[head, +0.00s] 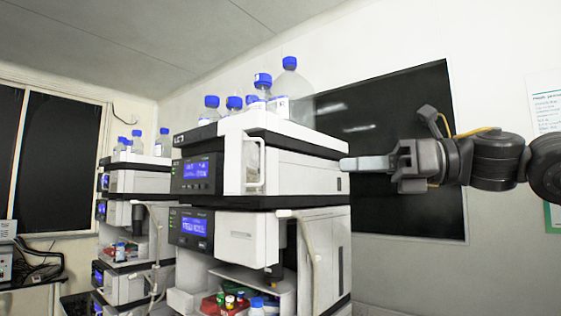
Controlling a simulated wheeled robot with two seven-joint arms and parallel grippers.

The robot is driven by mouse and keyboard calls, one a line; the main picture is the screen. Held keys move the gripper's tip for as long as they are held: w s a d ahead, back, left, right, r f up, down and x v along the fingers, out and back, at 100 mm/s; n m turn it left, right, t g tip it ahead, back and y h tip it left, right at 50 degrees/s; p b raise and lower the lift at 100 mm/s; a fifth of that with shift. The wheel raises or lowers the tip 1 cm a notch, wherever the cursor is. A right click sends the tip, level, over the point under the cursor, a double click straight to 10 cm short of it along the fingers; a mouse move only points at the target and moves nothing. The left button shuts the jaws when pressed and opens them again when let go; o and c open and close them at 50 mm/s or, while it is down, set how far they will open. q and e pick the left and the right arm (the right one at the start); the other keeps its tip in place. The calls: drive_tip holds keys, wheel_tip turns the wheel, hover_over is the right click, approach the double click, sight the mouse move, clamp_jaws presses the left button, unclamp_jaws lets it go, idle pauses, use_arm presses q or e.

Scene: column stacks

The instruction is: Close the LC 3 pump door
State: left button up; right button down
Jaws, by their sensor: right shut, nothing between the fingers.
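The LC 3 stack stands in the middle of the head view, with its pump module (197,173) at the top, showing a lit blue display. My left gripper is not in view.
Blue-capped bottles (290,92) stand on top of the stack. Below are another display module (190,227) and an open bay with small vials (232,300). A second stack (133,181) stands behind to the left. Space around my right arm looks clear before the wall and dark board (410,150).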

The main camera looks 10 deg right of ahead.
drive_tip(key=s+d+r, duration=0.1)
drive_tip(key=r, duration=0.1)
drive_tip(key=p, duration=0.6)
approach(241, 165)
drive_tip(key=shift+n, duration=0.3)
drive_tip(key=w+a, duration=0.1)
drive_tip(key=w+a+r, duration=0.1)
drive_tip(key=w, duration=0.1)
drive_tip(key=shift+a, duration=0.2)
